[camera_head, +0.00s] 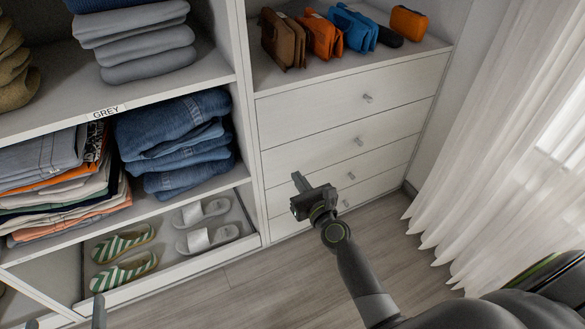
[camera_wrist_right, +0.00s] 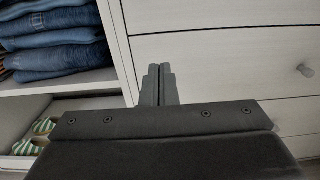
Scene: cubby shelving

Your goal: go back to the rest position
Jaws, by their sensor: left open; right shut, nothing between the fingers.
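My right gripper (camera_head: 301,183) is in front of the white drawer unit, with nothing in it. In the right wrist view its two fingers (camera_wrist_right: 158,85) are shut against each other and point toward the shelf's upright and drawer fronts. My left gripper (camera_head: 66,317) shows only as two fingertips at the bottom left edge of the head view. They are wide apart, in front of the low shoe compartment. The rest of the left arm is out of view.
Drawers with small knobs (camera_head: 367,98) stand ahead, with bags (camera_head: 352,27) on top. Folded jeans (camera_head: 175,140) fill a left cubby. Striped slippers (camera_head: 123,243) and white slippers (camera_head: 207,225) lie in the low tray. A curtain (camera_head: 500,150) hangs right. The wooden floor (camera_head: 270,280) is clear.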

